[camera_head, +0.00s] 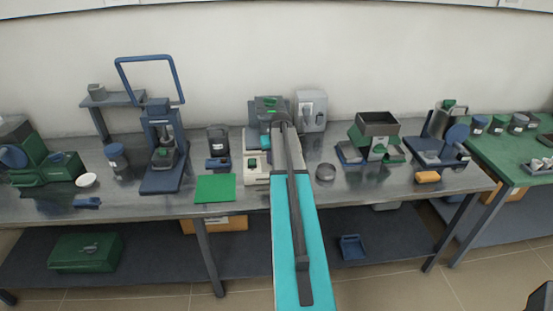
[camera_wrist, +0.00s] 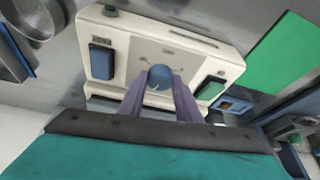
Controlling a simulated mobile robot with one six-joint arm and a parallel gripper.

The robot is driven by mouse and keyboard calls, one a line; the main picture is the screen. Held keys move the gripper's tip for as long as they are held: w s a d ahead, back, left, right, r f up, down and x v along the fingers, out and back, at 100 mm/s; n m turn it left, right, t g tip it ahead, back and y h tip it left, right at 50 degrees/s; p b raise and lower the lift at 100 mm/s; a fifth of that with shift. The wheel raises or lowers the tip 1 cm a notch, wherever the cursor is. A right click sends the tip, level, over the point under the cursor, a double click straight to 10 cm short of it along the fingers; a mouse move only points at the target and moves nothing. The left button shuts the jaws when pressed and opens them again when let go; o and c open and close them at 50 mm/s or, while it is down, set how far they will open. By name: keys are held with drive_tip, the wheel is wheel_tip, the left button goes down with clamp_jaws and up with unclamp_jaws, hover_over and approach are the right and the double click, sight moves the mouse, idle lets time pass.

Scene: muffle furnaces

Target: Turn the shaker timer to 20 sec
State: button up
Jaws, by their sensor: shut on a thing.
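The shaker's cream control box (camera_wrist: 135,35) fills the upper middle of the wrist view. Its round blue timer knob (camera_wrist: 160,73) sits at the centre of the panel, with a faint scale around it too small to read. A pale mark shows low on the knob. My gripper (camera_wrist: 160,86) has its two grey fingers on either side of the knob, shut on it. A blue switch (camera_wrist: 101,62) is left of the knob and a green one (camera_wrist: 210,88) right of it. In the head view, the shaker (camera_head: 256,178) is partly hidden by my arm, which also hides the knob.
A green mat (camera_head: 215,188) lies left of the shaker. A round metal dish (camera_head: 325,172) stands to its right. A grey box (camera_head: 312,110) stands behind. A hopper device (camera_head: 377,126) is farther right, and a blue press (camera_head: 163,150) farther left.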

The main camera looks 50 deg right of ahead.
drive_tip(key=shift+a+m+g+h+b, duration=0.1)
drive_tip(key=shift+m+g+h+b, duration=0.3)
drive_tip(key=shift+m, duration=0.6)
drive_tip(key=shift+m+g+h+b, duration=0.25)
drive_tip(key=shift+m+b, duration=0.25)
drive_tip(key=shift+m, duration=0.5)
drive_tip(key=o, duration=1.1)
drive_tip(key=shift+c, duration=0.2)
drive_tip(key=shift+a+r, duration=0.1)
drive_tip(key=shift+r, duration=0.05)
drive_tip(key=b+v, duration=0.3)
drive_tip(key=v, duration=1)
drive_tip(key=shift+r, duration=0.25)
